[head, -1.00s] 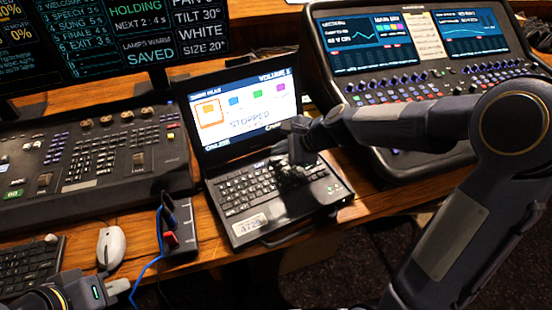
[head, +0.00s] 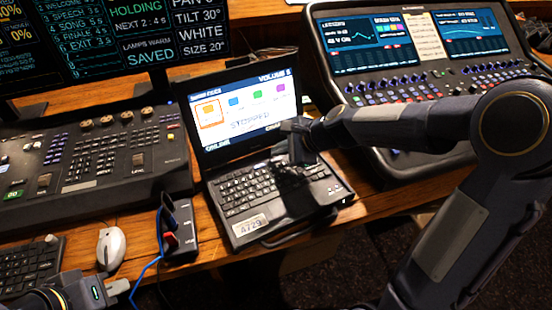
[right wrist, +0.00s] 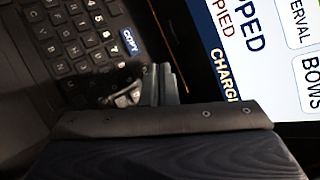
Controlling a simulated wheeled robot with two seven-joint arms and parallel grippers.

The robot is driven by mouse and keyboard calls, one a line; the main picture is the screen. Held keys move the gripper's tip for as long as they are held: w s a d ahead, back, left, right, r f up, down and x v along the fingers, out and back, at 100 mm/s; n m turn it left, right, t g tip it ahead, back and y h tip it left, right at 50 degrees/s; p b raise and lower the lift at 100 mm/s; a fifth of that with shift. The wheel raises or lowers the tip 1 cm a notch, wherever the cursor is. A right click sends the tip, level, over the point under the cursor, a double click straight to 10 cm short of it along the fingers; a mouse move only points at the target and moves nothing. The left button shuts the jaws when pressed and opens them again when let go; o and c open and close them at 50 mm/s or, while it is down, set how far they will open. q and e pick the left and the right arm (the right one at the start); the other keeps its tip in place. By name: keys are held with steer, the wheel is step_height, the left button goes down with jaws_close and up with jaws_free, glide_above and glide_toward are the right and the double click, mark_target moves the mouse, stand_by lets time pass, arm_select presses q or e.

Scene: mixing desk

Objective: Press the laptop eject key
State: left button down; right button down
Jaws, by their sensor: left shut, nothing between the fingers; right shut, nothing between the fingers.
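The open laptop (head: 236,195) stands on the desk, its screen (head: 245,110) lit with several coloured icons. My right gripper (head: 294,166) is shut and empty over the upper right part of the laptop keyboard, just below the screen. In the right wrist view its closed fingers (right wrist: 162,84) are near the keys, beside a blue key marked COPY (right wrist: 129,42) and by the screen edge. I cannot tell whether they touch a key. I cannot make out the eject key's label. My left gripper (head: 120,287) is shut and empty at the lower left.
A lighting console (head: 90,155) stands left of the laptop, and a mixing desk with screens (head: 420,85) stands right. A small box with a blue cable (head: 180,225), a white mouse (head: 111,248) and a black keyboard (head: 30,265) lie at the front left. Monitors (head: 110,40) stand behind.

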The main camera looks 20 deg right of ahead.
steer(key=shift+f, duration=0.15)
stand_by(0.4)
steer(key=shift+f+b, duration=0.25)
steer(key=shift+b, duration=0.1)
steer(key=shift+f+b, duration=0.3)
steer(key=shift+f, duration=0.05)
stand_by(0.4)
steer(key=shift+r, duration=0.1)
steer(key=shift+r+p, duration=0.7)
steer(key=shift+p, duration=0.1)
step_height(320, 180, up, 5)
steer(key=p, duration=0.5)
